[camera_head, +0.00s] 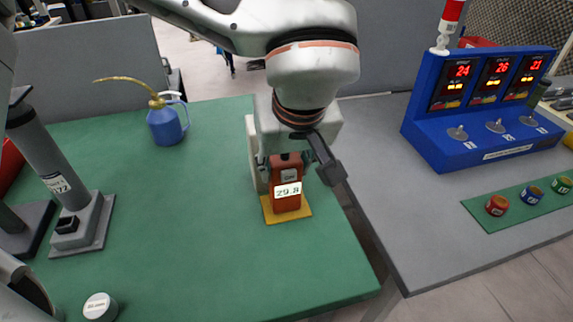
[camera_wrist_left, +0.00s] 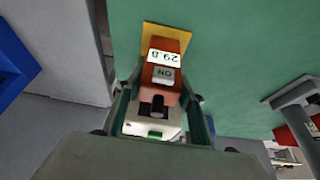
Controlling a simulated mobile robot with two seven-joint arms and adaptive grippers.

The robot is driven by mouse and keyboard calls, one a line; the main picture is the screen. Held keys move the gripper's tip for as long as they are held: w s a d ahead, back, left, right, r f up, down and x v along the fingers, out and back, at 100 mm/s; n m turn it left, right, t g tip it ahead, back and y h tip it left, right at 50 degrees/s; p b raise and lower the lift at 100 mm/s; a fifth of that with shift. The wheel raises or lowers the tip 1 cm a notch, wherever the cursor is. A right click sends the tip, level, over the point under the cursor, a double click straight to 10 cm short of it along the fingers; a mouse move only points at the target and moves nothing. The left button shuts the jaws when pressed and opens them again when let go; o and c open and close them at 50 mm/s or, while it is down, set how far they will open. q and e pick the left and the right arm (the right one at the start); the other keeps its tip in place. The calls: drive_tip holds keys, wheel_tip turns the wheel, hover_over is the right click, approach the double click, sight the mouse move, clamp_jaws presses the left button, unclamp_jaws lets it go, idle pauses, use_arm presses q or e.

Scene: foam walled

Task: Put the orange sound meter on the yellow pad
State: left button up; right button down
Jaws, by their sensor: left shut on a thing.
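The orange sound meter (camera_head: 287,190) stands upright in the head view, its display reading 29.8. The yellow pad (camera_head: 270,214) lies on the green table near its right edge, and the meter appears to be on or just above it. My left gripper (camera_head: 290,166) comes down from above and is shut on the upper part of the meter. In the left wrist view the meter (camera_wrist_left: 163,76) sits between the fingers, with the yellow pad (camera_wrist_left: 152,30) beyond its lower end. Whether the meter's base touches the pad is hard to tell. My right gripper does not show.
A blue oil can (camera_head: 166,124) stands at the back of the green table (camera_head: 190,250). A grey stand (camera_head: 82,222) and a small round weight (camera_head: 100,306) are at left. A blue display box (camera_head: 430,133) and coloured rings (camera_head: 497,205) occupy the grey table at right.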

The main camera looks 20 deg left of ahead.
use_arm(q)
drive_tip(key=shift+r, duration=0.1)
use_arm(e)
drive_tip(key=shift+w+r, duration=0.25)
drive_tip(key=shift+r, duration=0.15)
use_arm(q)
drive_tip(key=o, duration=1.2)
drive_tip(key=shift+o, duration=0.2)
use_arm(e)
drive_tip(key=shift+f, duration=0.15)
use_arm(q)
drive_tip(key=p+v, duration=0.2)
drive_tip(key=v, duration=1)
drive_tip(key=shift+p, duration=0.3)
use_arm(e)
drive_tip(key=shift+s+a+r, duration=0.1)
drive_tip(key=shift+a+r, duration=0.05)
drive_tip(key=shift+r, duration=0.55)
